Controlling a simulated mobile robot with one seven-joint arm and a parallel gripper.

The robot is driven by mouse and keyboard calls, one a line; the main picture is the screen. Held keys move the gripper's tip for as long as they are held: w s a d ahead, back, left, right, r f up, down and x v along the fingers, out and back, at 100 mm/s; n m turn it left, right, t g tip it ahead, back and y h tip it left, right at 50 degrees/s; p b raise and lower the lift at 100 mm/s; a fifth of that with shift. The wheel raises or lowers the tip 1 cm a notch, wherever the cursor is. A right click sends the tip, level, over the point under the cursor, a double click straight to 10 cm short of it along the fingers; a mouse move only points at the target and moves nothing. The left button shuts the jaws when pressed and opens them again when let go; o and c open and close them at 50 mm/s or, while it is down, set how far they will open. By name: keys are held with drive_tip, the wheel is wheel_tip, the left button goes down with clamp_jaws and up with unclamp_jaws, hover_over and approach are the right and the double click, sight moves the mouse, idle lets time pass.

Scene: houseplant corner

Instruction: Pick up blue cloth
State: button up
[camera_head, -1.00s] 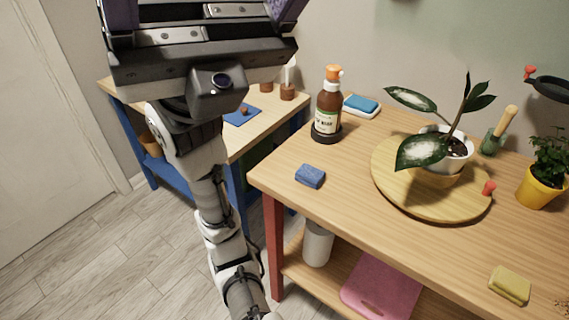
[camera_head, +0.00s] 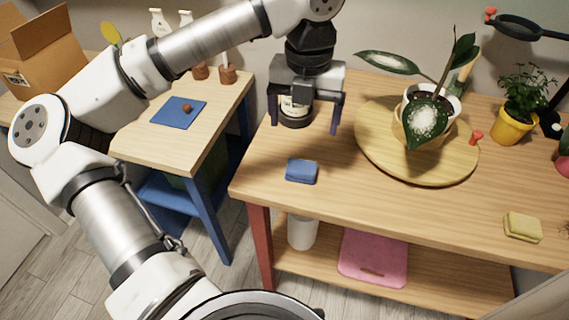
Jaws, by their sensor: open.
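The blue cloth (camera_head: 301,171), a small folded block, lies on the wooden table near its left front corner. My gripper (camera_head: 304,128) points down over the table behind the cloth, with its two dark fingers spread apart. Nothing is held between the fingers, and they appear apart from the cloth. The cloth is in full view.
A round wooden board (camera_head: 370,150) with a potted plant (camera_head: 428,115) is to the right. A yellow sponge (camera_head: 523,227) lies near the front right. The tabletop around the cloth is clear.

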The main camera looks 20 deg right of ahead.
drive_tip(key=p, duration=0.1)
hover_over(301, 167)
wheel_tip(301, 167, down, 8)
drive_tip(key=shift+d+r, duration=0.1)
drive_tip(key=shift+d, duration=0.05)
drive_tip(key=shift+f+p, duration=0.95)
drive_tip(key=shift+f, duration=1.75)
drive_tip(key=shift+c, duration=0.2)
drive_tip(key=c, duration=1)
drive_tip(key=shift+r, duration=0.1)
wheel_tip(301, 167, up, 20)
drive_tip(key=b, duration=0.2)
drive_tip(key=shift+b, duration=0.4)
